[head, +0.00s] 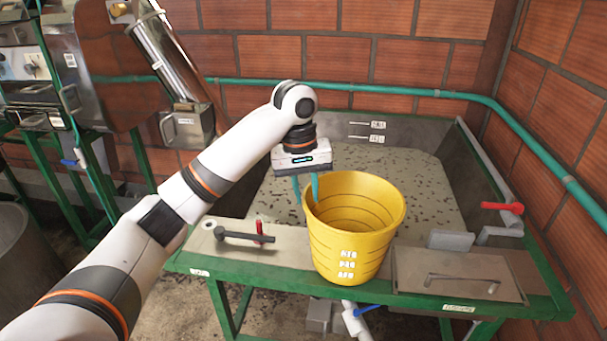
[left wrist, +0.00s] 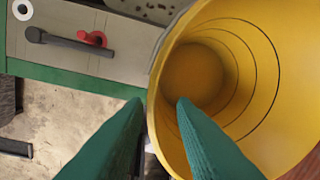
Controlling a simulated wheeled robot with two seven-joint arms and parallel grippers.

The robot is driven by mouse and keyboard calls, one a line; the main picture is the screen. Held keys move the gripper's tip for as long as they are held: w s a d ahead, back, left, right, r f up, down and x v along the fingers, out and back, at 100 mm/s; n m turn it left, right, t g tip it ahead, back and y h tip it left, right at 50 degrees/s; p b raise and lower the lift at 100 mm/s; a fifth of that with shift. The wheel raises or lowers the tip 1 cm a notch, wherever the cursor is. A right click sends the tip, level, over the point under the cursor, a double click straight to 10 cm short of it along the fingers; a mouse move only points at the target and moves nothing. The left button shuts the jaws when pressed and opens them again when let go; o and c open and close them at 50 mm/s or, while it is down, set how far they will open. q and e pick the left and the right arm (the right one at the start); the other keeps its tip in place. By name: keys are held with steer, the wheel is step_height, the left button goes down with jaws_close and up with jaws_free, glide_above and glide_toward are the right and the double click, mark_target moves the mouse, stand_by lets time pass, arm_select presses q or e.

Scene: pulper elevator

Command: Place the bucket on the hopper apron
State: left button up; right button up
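The yellow bucket (head: 350,245) is upright at the front of the metal hopper apron (head: 240,256), between a black handle and a lid plate. Its base overlaps the green front rail, and I cannot tell whether it rests fully on the apron. My left gripper (head: 306,192) is at the bucket's left rim. In the left wrist view its two green fingers (left wrist: 160,103) straddle the wall of the bucket (left wrist: 262,75), one inside and one outside. Some gap shows between fingers and wall, so it looks open. My right gripper is not in view.
The hopper basin (head: 410,190) with dark bits lies behind the bucket. A black handle and a red lever (head: 259,230) are left of it. A lid plate (head: 458,272) with a handle and a red valve handle (head: 502,207) are right. A green pipe (head: 440,93) runs along the brick wall.

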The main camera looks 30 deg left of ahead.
arm_select(q)
step_height(320, 180, up, 6)
steer(key=shift+s+a+r, duration=0.15)
steer(key=shift+s+a, duration=0.05)
steer(key=shift+a, duration=0.1)
